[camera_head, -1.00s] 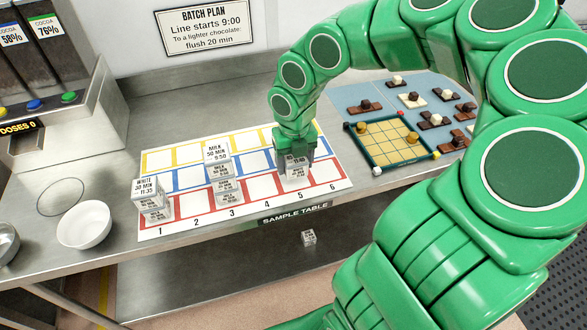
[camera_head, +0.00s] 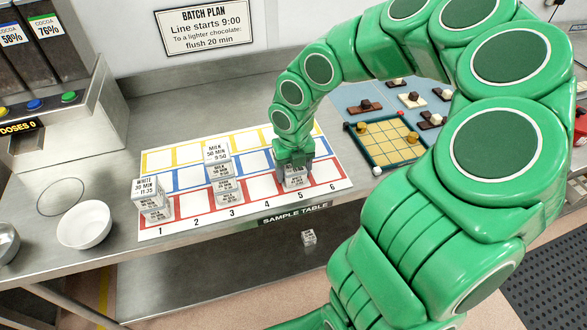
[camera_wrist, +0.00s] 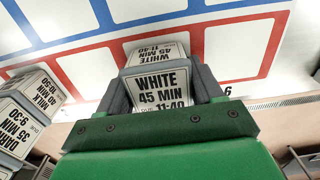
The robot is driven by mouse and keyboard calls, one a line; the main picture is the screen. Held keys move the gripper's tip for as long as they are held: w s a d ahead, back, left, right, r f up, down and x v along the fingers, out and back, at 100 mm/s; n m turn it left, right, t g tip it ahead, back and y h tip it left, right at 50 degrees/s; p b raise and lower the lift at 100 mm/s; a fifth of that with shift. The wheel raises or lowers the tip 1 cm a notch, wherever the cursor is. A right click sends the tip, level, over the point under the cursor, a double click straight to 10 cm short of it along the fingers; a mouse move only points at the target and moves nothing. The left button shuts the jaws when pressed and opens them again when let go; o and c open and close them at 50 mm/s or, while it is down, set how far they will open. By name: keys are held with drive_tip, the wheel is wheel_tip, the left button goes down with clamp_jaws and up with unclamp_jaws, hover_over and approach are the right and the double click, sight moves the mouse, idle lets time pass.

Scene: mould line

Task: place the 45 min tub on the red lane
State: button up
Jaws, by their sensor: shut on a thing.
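The 45 min tub (camera_wrist: 162,88) is a small grey-white block labelled "WHITE 45 MIN" and 11:40 in the wrist view. My gripper (camera_wrist: 160,72) is shut on it, with a finger on each side. In the head view my gripper (camera_head: 294,162) points down at the column marked 5. The tub (camera_head: 295,181) shows below it, over the front row of the board, the red lane (camera_head: 262,188). I cannot tell whether the tub touches the board.
Labelled tubs stand stacked at column 1 (camera_head: 150,193) and near column 3 (camera_head: 218,153). A white bowl (camera_head: 84,225) is at the left. A gridded tray (camera_head: 384,143) and chocolates lie at the right. The red square at column 6 (camera_head: 325,170) looks clear. A small block (camera_head: 308,237) lies below.

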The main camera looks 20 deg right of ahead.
drive_tip(key=o, duration=1.1)
